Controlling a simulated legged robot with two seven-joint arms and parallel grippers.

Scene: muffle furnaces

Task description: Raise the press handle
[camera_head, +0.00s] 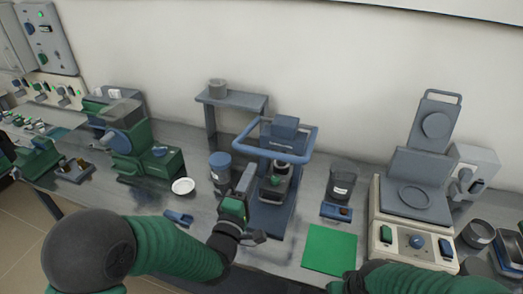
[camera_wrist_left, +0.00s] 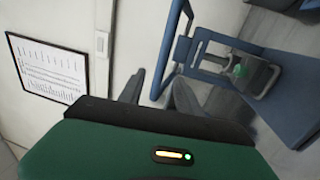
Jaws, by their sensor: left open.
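The press (camera_head: 270,190) stands on the bench in the middle of the head view, with a blue frame and base. Its blue loop-shaped press handle (camera_head: 312,143) sits around the upper part of the press. My left gripper (camera_head: 245,180) is in front and to the left of the press, with its fingers pointing toward the handle. The blue handle bar (camera_wrist_left: 173,45) shows there just beyond the fingertips, and contact cannot be told. My right gripper is not seen.
A blue-lidded jar (camera_head: 220,168) stands left of my left gripper and a white dish (camera_head: 183,186) farther left. A dark cup (camera_head: 343,178) and a green mat (camera_head: 330,249) are right of the press. A small grey stand (camera_head: 233,99) is behind.

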